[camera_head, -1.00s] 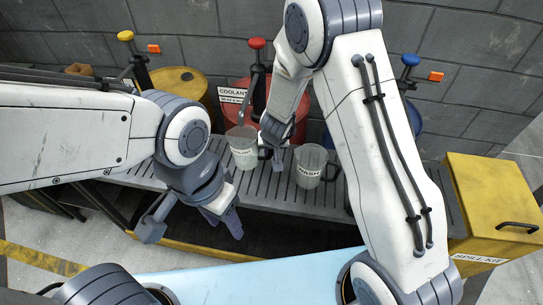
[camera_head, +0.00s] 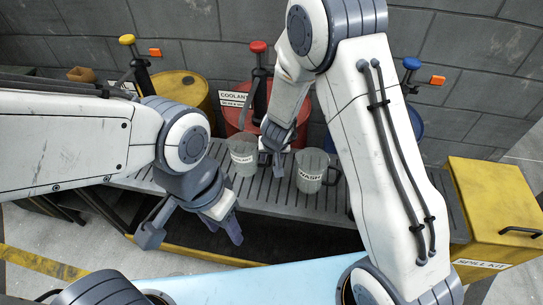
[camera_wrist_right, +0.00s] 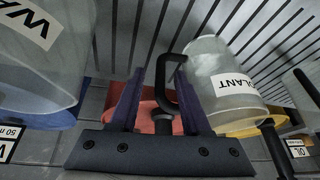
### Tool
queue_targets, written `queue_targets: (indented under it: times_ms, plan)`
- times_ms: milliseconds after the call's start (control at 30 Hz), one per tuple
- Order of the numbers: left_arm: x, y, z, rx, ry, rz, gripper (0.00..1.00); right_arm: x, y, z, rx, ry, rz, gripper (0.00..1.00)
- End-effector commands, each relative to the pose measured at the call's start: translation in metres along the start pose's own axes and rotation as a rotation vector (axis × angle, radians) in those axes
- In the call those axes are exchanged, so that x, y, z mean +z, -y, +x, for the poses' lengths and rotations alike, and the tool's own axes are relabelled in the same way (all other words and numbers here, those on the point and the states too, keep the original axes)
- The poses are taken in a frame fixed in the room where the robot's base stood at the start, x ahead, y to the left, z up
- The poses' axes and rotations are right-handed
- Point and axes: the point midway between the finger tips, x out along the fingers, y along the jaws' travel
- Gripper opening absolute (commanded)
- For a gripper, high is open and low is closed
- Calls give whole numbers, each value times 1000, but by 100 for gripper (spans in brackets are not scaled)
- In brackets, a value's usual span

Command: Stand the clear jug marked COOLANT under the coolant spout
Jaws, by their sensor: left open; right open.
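The clear jug marked COOLANT (camera_head: 243,160) stands upright on the slatted grey bench in front of the red drum (camera_head: 235,118). In the right wrist view the COOLANT jug (camera_wrist_right: 222,62) shows its label and black handle (camera_wrist_right: 165,85). My right gripper (camera_head: 272,160) is open at the jug's right side; in its wrist view the handle appears between its two purple fingers, with no grip closed on it. The red-topped pump (camera_head: 259,47) rises from the drum; its spout outlet is hard to make out. My left gripper (camera_head: 226,226) is open and empty at the bench's front.
A clear jug marked WASH (camera_head: 311,175) stands close to the right of my right gripper. A yellow drum (camera_head: 187,90) and a blue drum (camera_head: 415,124) flank the red one. A yellow spill kit box (camera_head: 490,205) is at the right. Bench slats (camera_head: 270,200) in front are clear.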

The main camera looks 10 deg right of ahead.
Motion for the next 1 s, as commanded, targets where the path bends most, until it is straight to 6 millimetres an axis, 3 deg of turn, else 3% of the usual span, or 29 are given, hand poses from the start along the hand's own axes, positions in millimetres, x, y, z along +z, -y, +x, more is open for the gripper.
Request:
queue_targets:
  times_ms: [33, 300, 567, 700, 767, 900, 1000]
  plan:
    - [-1, -1, -12, 0, 0, 0, 50, -3, 1, -17, -1, -1, 0, 48]
    - [-2, -3, -47, 0, 0, 0, 50, -3, 1, -75, 0, -1, 1, 48]
    - [-3, -4, -62, 0, 0, 0, 50, -1, 2, -102, -3, -1, -2, 48]
    - [-3, -4, -62, 0, 0, 0, 50, 6, 27, -128, -81, 18, -55, 48]
    - [-3, -4, -62, 0, 0, 0, 50, 17, 48, -151, -149, 43, -111, 48]
    - [-3, -4, -61, 0, 0, 0, 50, 69, 84, -226, -284, 156, -306, 48]
    - [-3, -4, -61, 0, 0, 0, 50, 113, 82, -275, -311, 246, -455, 48]
